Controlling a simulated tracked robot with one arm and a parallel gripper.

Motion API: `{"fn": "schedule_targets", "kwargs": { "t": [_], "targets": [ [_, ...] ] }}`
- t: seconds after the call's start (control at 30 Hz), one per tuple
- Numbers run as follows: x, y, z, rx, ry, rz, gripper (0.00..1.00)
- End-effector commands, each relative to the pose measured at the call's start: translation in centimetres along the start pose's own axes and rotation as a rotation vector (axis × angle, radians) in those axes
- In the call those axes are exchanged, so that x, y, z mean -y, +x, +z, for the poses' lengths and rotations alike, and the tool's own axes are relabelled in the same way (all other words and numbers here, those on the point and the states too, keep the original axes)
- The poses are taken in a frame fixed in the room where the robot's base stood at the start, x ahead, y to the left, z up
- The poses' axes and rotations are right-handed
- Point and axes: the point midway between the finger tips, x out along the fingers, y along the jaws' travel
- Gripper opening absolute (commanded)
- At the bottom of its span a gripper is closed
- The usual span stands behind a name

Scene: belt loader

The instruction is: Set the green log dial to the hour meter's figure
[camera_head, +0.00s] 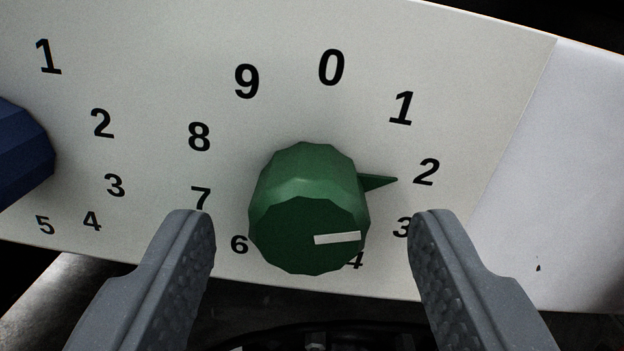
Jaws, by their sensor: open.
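The green log dial (308,205) stands out from a pale panel in the middle of the camera view. Figures from 0 to 9 ring it; the 5 is hidden behind the knob. Its green pointer (379,182) points at the 2. A white bar on its face points right. My gripper (313,222) is open, with one finger on each side of the dial and a gap on both sides. The fingers partly cover the 7 and the 3. The hour meter is not seen in this view.
A blue dial (20,155) with its own ring of figures is cut off at the left edge. The pale panel (480,110) tilts down to the right. A blank lighter panel (565,190) adjoins it. Dark machinery lies below.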

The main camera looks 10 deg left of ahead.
Motion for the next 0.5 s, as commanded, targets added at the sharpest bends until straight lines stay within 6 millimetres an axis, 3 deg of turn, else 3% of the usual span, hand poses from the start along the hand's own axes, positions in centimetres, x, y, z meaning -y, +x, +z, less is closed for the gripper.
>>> {"fn": "schedule_targets", "kwargs": {
  "t": [0.5],
  "targets": [
    [0.08,1.19,0.07,0.001,0.001,0.0,0.54]
  ]
}}
